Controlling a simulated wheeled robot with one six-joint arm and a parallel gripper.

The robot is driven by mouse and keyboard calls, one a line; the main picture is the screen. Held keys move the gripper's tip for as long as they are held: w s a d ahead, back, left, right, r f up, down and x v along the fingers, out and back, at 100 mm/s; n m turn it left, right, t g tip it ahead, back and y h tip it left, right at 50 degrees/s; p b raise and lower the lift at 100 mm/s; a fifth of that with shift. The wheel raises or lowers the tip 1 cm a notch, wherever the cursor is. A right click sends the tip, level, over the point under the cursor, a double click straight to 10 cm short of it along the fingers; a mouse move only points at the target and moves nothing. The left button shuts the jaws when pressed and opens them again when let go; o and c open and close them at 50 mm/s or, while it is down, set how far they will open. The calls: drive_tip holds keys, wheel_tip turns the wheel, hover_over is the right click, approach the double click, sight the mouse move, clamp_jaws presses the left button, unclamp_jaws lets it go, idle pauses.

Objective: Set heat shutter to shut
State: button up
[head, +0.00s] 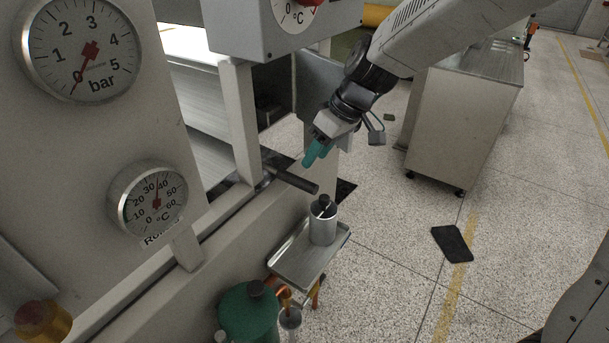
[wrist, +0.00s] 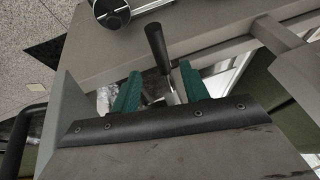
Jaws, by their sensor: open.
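A dark rod-like handle (head: 290,179) sticks out from the machine's front rail in the head view, and I take it to be the heat shutter's lever. In the wrist view the black handle (wrist: 156,45) shows between the two green fingers, with a pale metal stem at its lower end. My gripper (head: 314,154) is just above and behind the handle in the head view. In the wrist view my gripper (wrist: 160,72) is open, with a finger on each side of the handle's line. I cannot tell whether either finger touches it. The shutter plate itself is not clearly visible.
A metal tray (head: 295,262) with a grey bottle (head: 323,222) stands just below the handle. Gauges (head: 148,200) sit on the machine panel at left. A green canister (head: 248,312) is below. A grey cabinet (head: 462,115) stands at right, with open floor before it.

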sight(302, 179)
drive_tip(key=x, duration=0.8)
drive_tip(key=shift+r, duration=0.1)
drive_tip(key=shift+c, duration=0.4)
